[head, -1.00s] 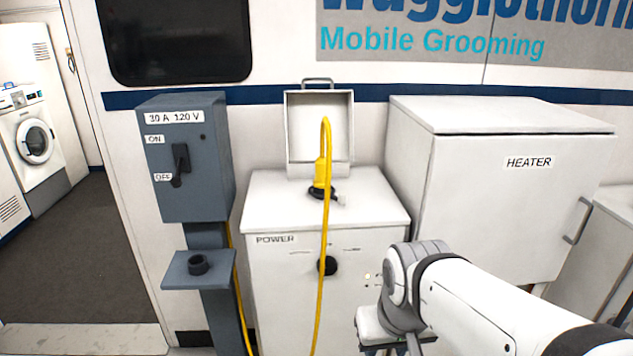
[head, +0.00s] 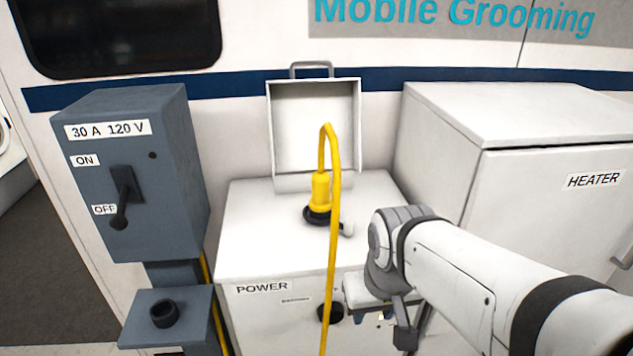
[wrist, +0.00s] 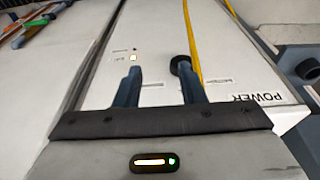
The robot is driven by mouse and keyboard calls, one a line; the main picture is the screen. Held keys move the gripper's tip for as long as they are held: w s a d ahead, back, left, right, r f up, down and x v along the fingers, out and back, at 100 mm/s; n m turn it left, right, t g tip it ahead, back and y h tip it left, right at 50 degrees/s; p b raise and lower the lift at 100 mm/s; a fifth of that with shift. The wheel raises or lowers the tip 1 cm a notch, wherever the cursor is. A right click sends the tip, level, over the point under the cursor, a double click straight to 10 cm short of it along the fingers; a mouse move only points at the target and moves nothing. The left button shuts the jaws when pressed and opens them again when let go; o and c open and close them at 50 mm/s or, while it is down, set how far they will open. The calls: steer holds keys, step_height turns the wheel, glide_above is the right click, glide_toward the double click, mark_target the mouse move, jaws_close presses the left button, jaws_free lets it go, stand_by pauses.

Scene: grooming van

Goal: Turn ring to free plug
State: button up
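The yellow plug (head: 321,190) stands upright on top of the white POWER cabinet (head: 255,225), its yellow cord (head: 334,260) looping up and down over the front. A black ring (head: 318,214) sits around the plug's base, with a pale tab (head: 346,229) sticking out to the right. My gripper (head: 398,325) is low in front of the cabinet, to the right of and below the plug. In the wrist view my gripper (wrist: 161,72) has its two fingers apart with nothing between them, facing the cabinet front. The plug and ring are not visible there.
A grey switch box (head: 145,210) stands left, its lever (head: 122,195) down at OFF. Below it, a shelf (head: 190,310) holds a black round holder (head: 164,314). An open lid (head: 315,125) stands behind the plug. The HEATER cabinet (head: 540,230) is at right.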

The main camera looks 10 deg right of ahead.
steer(key=shift+o, duration=0.5)
steer(key=shift+s, duration=0.1)
step_height(320, 180, up, 11)
steer(key=g+p, duration=0.3)
steer(key=p, duration=0.8)
glide_above(349, 221)
steer(key=shift+s+d+f, duration=0.1)
steer(key=shift+f, duration=0.3)
step_height(349, 221, down, 8)
steer(key=shift+r+p, duration=0.2)
steer(key=shift+p, duration=0.4)
steer(key=shift+c, duration=0.4)
jaws_close()
